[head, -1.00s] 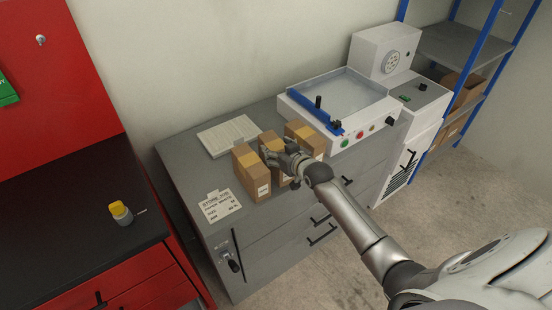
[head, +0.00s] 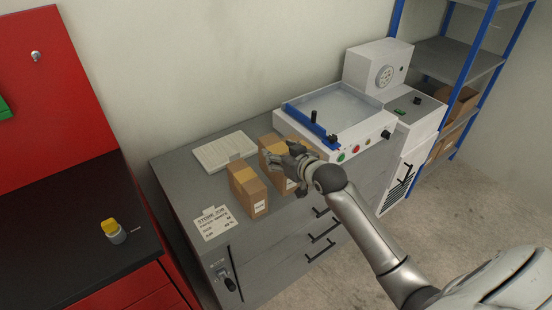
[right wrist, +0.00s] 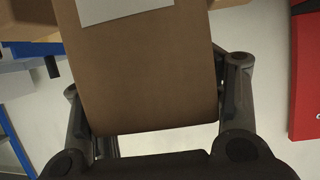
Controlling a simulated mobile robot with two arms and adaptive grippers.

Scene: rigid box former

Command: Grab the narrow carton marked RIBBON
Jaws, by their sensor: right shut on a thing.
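Several brown cartons with yellowish tape stand at the front of the grey cabinet top. My right gripper (head: 285,160) is shut on the middle carton (head: 271,148), just right of the left carton (head: 248,191). In the right wrist view the held carton (right wrist: 150,85) fills the space between the fingers, with part of a pale label at the top. Another carton (head: 302,140) is mostly hidden behind my right gripper. The labels are too small or cut off to read, so I cannot tell which one says RIBBON. My left gripper is not in view.
A white ribbed tray (head: 224,151) lies behind the cartons, and a paper card (head: 213,225) lies at the front left. A white machine with a blue bar (head: 310,125) stands close on the right.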

